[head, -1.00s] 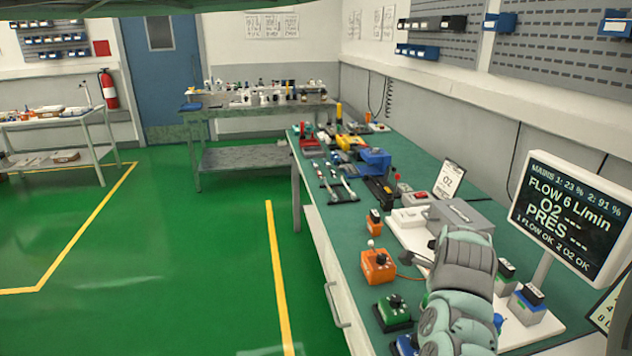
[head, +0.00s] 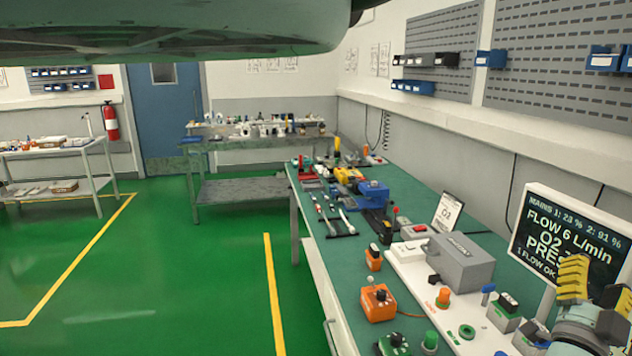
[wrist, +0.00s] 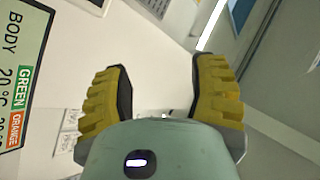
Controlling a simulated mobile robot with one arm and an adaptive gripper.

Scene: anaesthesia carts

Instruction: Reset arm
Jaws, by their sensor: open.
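My gripper (wrist: 162,95) shows in the wrist view with its two yellow ribbed fingers spread apart. Nothing is between them; behind them are pale wall and ceiling. In the head view my gripper (head: 578,275) is at the lower right, yellow fingers up, in front of the lower right part of the monitor (head: 570,235). The monitor reads FLOW 6 L/min, and its last lines are partly covered. A large pale green part of my arm spans the top left of the head view.
The green workbench (head: 345,270) carries an orange box (head: 378,303), a grey box (head: 460,262) on a white board, a blue device (head: 373,193) and several small knobs. A metal table (head: 240,190) stands at the back. The green floor (head: 150,270) at left is clear.

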